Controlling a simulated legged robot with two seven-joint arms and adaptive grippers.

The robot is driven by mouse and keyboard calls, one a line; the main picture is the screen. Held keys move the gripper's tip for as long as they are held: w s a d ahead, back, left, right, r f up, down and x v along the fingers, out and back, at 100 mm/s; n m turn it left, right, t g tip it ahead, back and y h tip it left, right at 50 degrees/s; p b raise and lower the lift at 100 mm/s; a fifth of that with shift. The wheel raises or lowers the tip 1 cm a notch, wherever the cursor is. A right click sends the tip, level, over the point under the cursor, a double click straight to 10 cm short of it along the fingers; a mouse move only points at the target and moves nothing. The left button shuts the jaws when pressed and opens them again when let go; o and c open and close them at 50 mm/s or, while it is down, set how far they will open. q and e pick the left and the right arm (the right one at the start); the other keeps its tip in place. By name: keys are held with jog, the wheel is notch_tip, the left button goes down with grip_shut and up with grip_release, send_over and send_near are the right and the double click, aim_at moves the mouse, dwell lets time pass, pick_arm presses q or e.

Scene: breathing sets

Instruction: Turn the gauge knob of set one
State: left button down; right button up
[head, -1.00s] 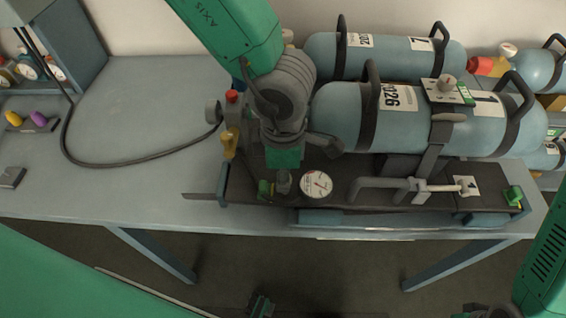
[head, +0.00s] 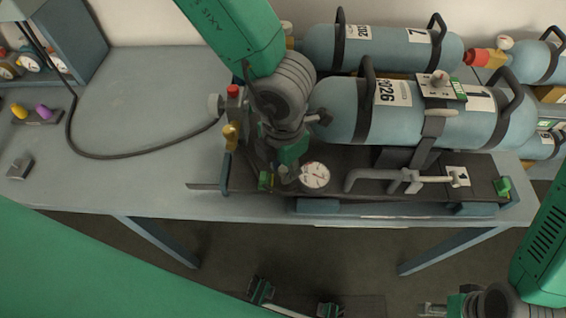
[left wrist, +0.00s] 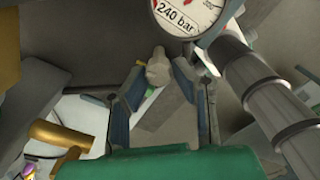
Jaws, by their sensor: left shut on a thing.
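The near breathing set, with a blue cylinder (head: 345,125) on a dark backplate (head: 330,203), lies on the bench. Its round white gauge (head: 314,176) is at the plate's front left; the left wrist view shows the dial (left wrist: 185,14) marked 240 bar. The grey gauge knob (left wrist: 158,68) sits between the fingers of my left gripper (left wrist: 158,90), which is shut on it. In the head view, my left gripper (head: 287,165) is just left of the gauge and largely hides the knob. My right gripper (head: 435,309) is partly cut off at the bottom edge.
A yellow fitting (head: 231,135) and a red cap (head: 233,90) stand close left of my left gripper. A black hose (head: 140,157) runs left across the bench (head: 150,80). A second cylinder (head: 390,50) lies behind. A grey pipe handle (head: 375,177) is right of the gauge.

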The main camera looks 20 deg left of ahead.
aim_at(284, 169)
pick_arm(q)
jog(key=shift+s+f, duration=0.1)
jog(key=shift+s, duration=0.05)
dwell(0.3)
jog(key=c, duration=1.3)
grip_release()
jog(key=shift+c, duration=0.2)
jog(key=shift+d, duration=0.1)
jog(key=shift+r, duration=0.3)
notch_tip(284, 169, up, 11)
jog(key=shift+r, duration=0.2)
